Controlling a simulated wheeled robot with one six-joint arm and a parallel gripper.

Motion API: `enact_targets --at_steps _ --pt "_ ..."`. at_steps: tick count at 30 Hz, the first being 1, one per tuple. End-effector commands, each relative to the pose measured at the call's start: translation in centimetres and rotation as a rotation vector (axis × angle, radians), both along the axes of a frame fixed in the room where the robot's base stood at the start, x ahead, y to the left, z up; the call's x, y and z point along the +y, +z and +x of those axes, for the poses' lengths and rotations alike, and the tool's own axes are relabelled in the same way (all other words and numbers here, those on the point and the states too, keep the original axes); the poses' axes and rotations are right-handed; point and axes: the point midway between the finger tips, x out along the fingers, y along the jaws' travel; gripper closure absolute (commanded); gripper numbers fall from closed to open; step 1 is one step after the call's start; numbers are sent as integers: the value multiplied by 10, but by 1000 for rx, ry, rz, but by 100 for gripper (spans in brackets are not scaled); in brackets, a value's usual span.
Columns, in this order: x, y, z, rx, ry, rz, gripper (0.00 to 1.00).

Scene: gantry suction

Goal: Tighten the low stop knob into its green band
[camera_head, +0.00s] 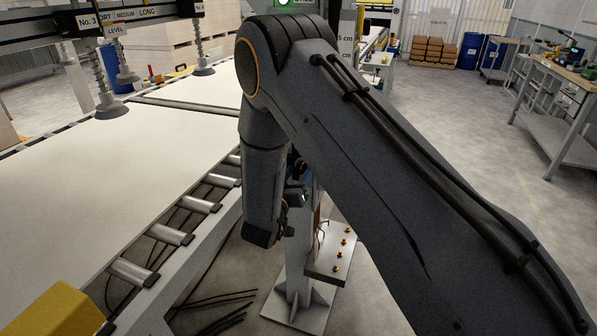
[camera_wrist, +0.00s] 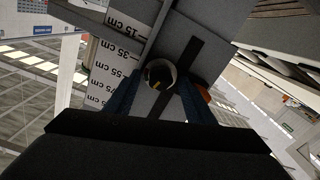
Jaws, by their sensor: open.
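In the wrist view, my gripper (camera_wrist: 161,84) is open, with its two blue fingers on either side of a pale round ring-shaped part (camera_wrist: 160,66). That part may be the low stop knob; I cannot tell for sure, nor whether the fingers touch it. It sits in front of a grey plate with a dark bar across it. An orange part (camera_wrist: 203,91) shows behind the right finger. No green band can be made out. In the head view my arm hides most of the post, and my gripper (camera_head: 296,200) is only partly visible beside it.
A cm scale (camera_wrist: 110,70) stands left of the ring in the wrist view. In the head view, a metal shelf (camera_head: 328,262) with several brass-coloured studs is fixed on the post (camera_head: 297,285). A roller conveyor (camera_head: 168,235) with a large pale sheet (camera_head: 130,170) fills the left.

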Motion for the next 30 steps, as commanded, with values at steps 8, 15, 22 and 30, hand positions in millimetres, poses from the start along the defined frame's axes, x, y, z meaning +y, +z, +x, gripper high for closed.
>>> enact_targets --at_steps 8,15,22,30 --pt "0 0 1 0 1 0 57" --pt "0 0 1 0 1 0 92" --pt "0 -1 1 -37 1 100 92" --pt "0 -1 1 -129 1 351 92"
